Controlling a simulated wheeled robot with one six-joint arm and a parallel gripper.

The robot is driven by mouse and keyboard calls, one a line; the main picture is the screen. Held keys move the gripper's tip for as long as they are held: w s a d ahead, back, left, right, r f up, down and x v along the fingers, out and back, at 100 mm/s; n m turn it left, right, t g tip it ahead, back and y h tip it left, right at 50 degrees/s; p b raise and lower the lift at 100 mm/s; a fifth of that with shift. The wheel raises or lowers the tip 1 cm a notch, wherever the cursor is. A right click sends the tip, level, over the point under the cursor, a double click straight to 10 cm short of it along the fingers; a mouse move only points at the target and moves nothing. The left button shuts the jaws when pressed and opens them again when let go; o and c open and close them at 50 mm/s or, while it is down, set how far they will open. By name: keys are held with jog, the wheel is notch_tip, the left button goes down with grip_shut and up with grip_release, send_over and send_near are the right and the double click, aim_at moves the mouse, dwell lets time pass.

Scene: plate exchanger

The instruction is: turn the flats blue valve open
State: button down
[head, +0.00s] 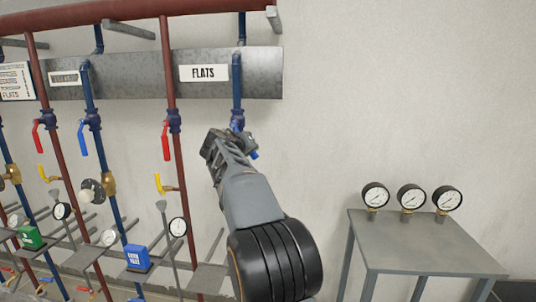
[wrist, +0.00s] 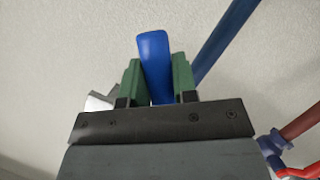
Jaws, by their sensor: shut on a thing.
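The FLATS sign (head: 204,73) is on the grey horizontal duct, left of a blue pipe (head: 237,85). A blue valve is on that pipe, mostly hidden behind my gripper in the head view. Part of its blue handle (head: 252,154) shows just right of my gripper (head: 236,136). In the wrist view the blue handle (wrist: 154,66) stands between the green fingers of my gripper (wrist: 157,82), which is shut on it. The blue pipe (wrist: 224,38) runs diagonally to the right behind it.
A red-handled valve (head: 166,140) hangs on the red pipe to the left; a red handle (wrist: 290,172) shows in the wrist view. A grey table (head: 425,243) with gauges stands at right. The wall between is clear.

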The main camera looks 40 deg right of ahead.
jog(key=shift+w+a+f+m+t+y+b, duration=0.35)
jog(key=shift+w+a+m+y+b, duration=0.15)
jog(key=shift+w+m+b, duration=0.3)
jog(key=shift+w+a+f+m+t+y+b, duration=0.25)
jog(key=shift+w+a+m+t+y+b, duration=0.15)
jog(key=shift+w+a+m+b, duration=0.35)
jog(key=shift+w+a+f+m+t+y+b, duration=0.3)
jog(key=shift+w+a+m+t+y+b, duration=0.15)
jog(key=shift+m, duration=0.5)
jog(key=c, duration=0.9)
grip_release()
jog(key=shift+w, duration=0.1)
jog(key=shift+a, duration=0.15)
jog(key=v, duration=1.3)
jog(key=shift+s+a+r+b, duration=0.2)
jog(key=shift+a+b, duration=0.05)
jog(key=shift+b, duration=0.1)
